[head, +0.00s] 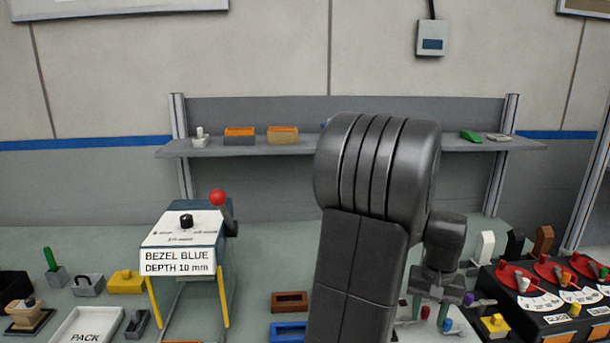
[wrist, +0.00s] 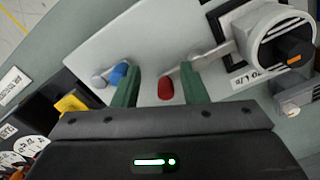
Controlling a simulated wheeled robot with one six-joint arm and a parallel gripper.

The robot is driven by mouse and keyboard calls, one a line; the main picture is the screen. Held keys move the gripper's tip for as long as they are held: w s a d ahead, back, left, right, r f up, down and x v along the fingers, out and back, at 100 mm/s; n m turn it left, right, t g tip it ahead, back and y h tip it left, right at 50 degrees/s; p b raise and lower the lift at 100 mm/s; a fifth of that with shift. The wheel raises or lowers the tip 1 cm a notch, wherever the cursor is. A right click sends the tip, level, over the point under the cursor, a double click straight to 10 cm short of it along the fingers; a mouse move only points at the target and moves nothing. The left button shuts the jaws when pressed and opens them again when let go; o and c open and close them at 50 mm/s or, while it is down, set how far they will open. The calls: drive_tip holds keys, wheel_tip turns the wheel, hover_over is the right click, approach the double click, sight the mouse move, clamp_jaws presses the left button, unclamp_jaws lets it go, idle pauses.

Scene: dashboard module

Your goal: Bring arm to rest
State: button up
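My arm (head: 370,210) rises through the middle of the head view and bends over to the right. My gripper (head: 432,305) hangs low behind it, partly hidden in that view. In the wrist view my gripper (wrist: 160,85) shows two green fingers, spread apart with a clear gap. A red knob (wrist: 166,88) appears between the fingers, touching neither as far as I can see. A blue knob (wrist: 119,74) on a metal lever is just left of the left finger. Both sit over a pale panel (wrist: 155,40). I cannot tell the fingers' height above it.
Right of my gripper is a dark console (head: 545,318) with red dials. A stand with a bezel card (head: 178,262) and red-ball lever (head: 218,198) is at left. Blocks (head: 290,301) lie between. A shelf (head: 280,148) spans the back. A round dial housing (wrist: 278,38) is close at right.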

drive_tip(key=m, duration=0.1)
drive_tip(key=s+m, duration=0.1)
drive_tip(key=m, duration=0.1)
drive_tip(key=shift+s+a+b, duration=0.1)
drive_tip(key=shift+a+b, duration=0.25)
drive_tip(key=shift+b, duration=0.05)
drive_tip(key=m, duration=0.1)
drive_tip(key=m+b, duration=0.1)
drive_tip(key=m, duration=0.1)
drive_tip(key=shift+s+a, duration=0.35)
drive_tip(key=shift+a, duration=0.05)
drive_tip(key=m, duration=0.1)
drive_tip(key=a+m+b, duration=0.1)
drive_tip(key=m, duration=0.1)
drive_tip(key=shift+s, duration=0.3)
drive_tip(key=shift+s+a+m+b, duration=0.1)
drive_tip(key=shift+a+m+b, duration=0.25)
drive_tip(key=shift+m, duration=0.55)
drive_tip(key=shift+s+a+m+b, duration=0.15)
drive_tip(key=shift+a+m, duration=0.25)
drive_tip(key=shift+m, duration=0.5)
drive_tip(key=shift+w, duration=0.1)
